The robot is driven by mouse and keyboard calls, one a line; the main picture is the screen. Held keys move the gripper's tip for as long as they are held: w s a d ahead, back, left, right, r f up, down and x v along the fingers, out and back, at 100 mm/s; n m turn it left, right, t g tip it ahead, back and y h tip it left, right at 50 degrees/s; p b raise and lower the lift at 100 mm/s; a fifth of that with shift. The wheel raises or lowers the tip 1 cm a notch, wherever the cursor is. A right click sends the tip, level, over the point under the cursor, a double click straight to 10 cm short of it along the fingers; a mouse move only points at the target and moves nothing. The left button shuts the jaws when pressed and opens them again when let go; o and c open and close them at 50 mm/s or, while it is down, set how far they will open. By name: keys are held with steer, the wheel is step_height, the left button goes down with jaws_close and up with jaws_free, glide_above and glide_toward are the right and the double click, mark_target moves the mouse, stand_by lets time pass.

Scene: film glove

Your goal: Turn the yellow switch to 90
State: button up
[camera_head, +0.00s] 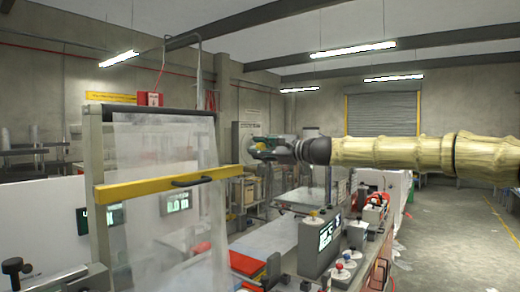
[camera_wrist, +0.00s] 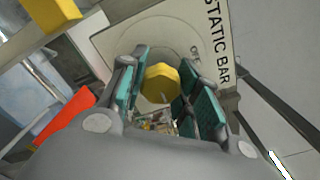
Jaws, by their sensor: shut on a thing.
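The yellow switch (camera_wrist: 161,83) is a faceted knob on a light panel (camera_wrist: 113,38) printed "STATIC BAR", with "OFF" by its round dial. My gripper (camera_wrist: 164,92) has its teal-padded fingers on both sides of the knob and is shut on it. A thin mark shows on the knob's face; its exact angle is hard to read.
A yellow bar (camera_head: 165,186) with a dark handle crosses a frame with clear film (camera_head: 160,145), left of my gripper. A grey control box (camera_head: 319,243) and a bench with coloured buttons (camera_head: 343,273) stand below. Open floor (camera_head: 450,230) lies at the right.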

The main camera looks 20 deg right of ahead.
steer(key=o, duration=1)
steer(key=shift+s+d, duration=0.1)
steer(key=v, duration=1.2)
